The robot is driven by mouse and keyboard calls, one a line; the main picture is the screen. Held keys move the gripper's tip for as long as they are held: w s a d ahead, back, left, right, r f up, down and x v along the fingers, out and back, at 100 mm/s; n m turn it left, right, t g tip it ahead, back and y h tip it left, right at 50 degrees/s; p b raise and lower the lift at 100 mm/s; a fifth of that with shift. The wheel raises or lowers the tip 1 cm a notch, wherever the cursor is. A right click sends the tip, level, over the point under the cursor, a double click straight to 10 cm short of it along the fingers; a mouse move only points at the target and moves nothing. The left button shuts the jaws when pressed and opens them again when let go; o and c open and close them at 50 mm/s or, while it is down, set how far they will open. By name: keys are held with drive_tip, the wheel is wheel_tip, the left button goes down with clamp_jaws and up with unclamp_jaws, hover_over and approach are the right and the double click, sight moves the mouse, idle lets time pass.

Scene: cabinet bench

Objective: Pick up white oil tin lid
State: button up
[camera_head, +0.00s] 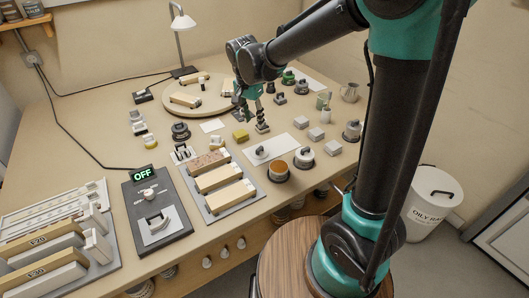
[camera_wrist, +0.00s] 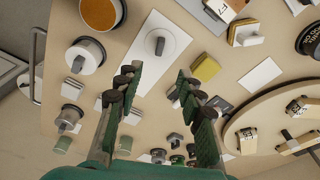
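A white round lid with a grey grip (camera_head: 261,152) lies on a white sheet (camera_head: 283,145) near the front of the bench. In the wrist view this lid (camera_wrist: 151,43) lies on the sheet ahead of the fingertips, apart from them. A white tin with a similar knobbed lid (camera_head: 304,155) stands just right of the sheet; it also shows in the wrist view (camera_wrist: 84,54). I cannot tell for sure which lid is the oil tin's. My gripper (camera_head: 251,119) is open and empty above the bench, behind the sheet. Its two green fingers (camera_wrist: 157,85) stand wide apart.
An orange-topped tin (camera_head: 278,170) stands in front of the sheet. Small grey blocks (camera_head: 316,133) and another tin (camera_head: 352,131) stand to the right. A yellow block (camera_head: 240,135) lies left of my gripper. A round wooden board (camera_head: 207,108) lies behind.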

hover_over(259, 148)
drive_tip(key=s, duration=0.1)
drive_tip(key=f, duration=1)
drive_tip(key=shift+s+a+f, duration=0.15)
drive_tip(key=shift+a+f, duration=0.15)
drive_tip(key=shift+f, duration=0.05)
drive_tip(key=shift+w+d+f, duration=0.1)
drive_tip(key=shift+w+f, duration=0.15)
drive_tip(key=shift+f, duration=0.6)
drive_tip(key=shift+w+d+f, duration=0.15)
drive_tip(key=shift+w+f, duration=0.05)
drive_tip(key=shift+f, duration=0.65)
drive_tip(key=shift+w+d+f, duration=0.1)
drive_tip(key=shift+w+f, duration=0.15)
drive_tip(key=shift+f, duration=0.6)
drive_tip(key=shift+c, duration=0.5)
clamp_jaws()
